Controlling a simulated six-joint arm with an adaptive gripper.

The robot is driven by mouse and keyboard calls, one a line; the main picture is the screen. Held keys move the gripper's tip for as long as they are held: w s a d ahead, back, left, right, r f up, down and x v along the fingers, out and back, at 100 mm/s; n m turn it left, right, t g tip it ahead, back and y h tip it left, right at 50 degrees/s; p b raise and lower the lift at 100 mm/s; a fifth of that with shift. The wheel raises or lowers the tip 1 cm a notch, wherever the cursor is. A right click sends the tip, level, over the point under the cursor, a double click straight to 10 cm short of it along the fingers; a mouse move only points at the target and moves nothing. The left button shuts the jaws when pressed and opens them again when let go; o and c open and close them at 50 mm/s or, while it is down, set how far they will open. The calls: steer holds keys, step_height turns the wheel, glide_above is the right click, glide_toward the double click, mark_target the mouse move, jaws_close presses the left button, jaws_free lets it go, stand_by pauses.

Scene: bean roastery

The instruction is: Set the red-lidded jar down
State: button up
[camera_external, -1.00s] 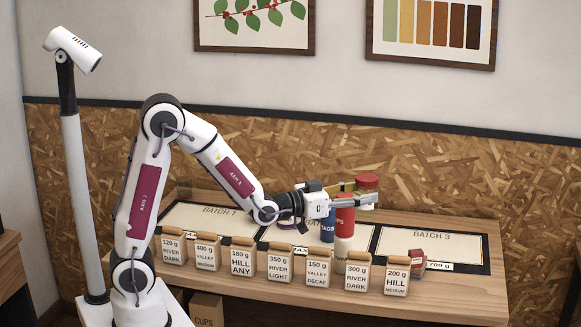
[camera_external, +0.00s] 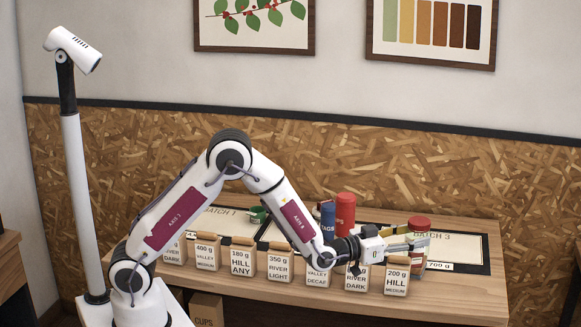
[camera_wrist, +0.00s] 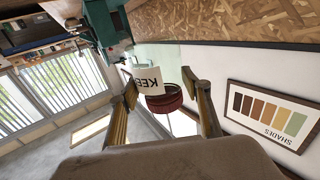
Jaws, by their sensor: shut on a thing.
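The red-lidded jar (camera_external: 420,223) is at the right end of my arm in the external view, over the left part of the Batch 3 mat (camera_external: 463,246). My gripper (camera_external: 404,242) is shut on it. In the wrist view the jar (camera_wrist: 148,78) shows a white label with partly readable letters and its dark red lid, between the two fingers of my gripper (camera_wrist: 163,90). My gripper hides much of the jar's body in the external view. I cannot tell whether its base touches the mat.
A row of labelled bean bags (camera_external: 281,266) lines the table's front edge, with the Hill Medium bag (camera_external: 396,281) close below my gripper. A red canister (camera_external: 345,213) and a blue canister (camera_external: 328,221) stand left of the jar. The mat's right part is clear.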

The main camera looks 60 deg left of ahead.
steer(key=w+d+f+n+y, duration=0.25)
steer(key=w+d+f, duration=0.35)
steer(key=d+f, duration=0.3)
steer(key=w+a+r+n+y, duration=0.2)
steer(key=a+r+y, duration=0.1)
steer(key=a+y, duration=0.1)
steer(key=shift+w+a, duration=0.15)
steer(key=shift+a, duration=0.55)
steer(key=shift+f, duration=0.1)
steer(key=shift+f, duration=2.4)
steer(key=shift+f, duration=0.1)
steer(key=shift+f, duration=2.2)
steer(key=shift+f, duration=0.25)
